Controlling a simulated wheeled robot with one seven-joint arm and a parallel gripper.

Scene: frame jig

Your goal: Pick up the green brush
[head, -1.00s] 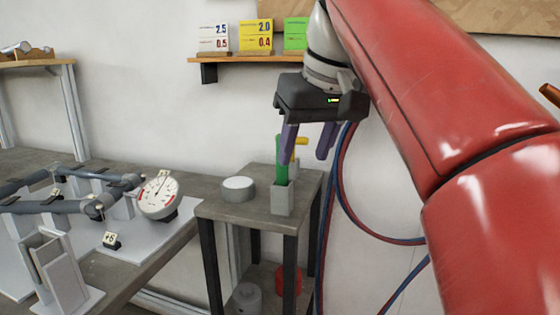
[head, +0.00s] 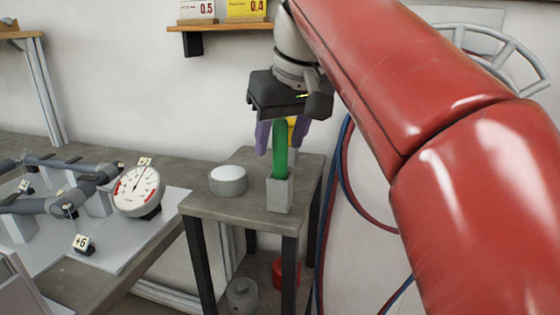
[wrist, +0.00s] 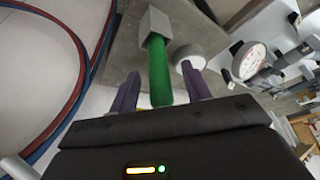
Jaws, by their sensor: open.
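The green brush (head: 280,148) stands upright in a small grey holder (head: 280,194) on the small side table (head: 236,206). My gripper (head: 282,140) points down above the holder, with its two purple fingers apart. In the head view the green brush shows between the fingers, its top close under the gripper body. In the wrist view the green brush (wrist: 159,72) lies between the two open fingers, with visible gaps to each side. The fingers do not appear closed on it. A yellow part (head: 293,126) shows just behind the green brush and is partly hidden.
A round grey tub with a white top (head: 228,180) stands left of the holder. A dial gauge (head: 138,190) and frame tubes are on the bench at left. Hoses (head: 343,180) hang right of the table. A red can (head: 286,272) is below.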

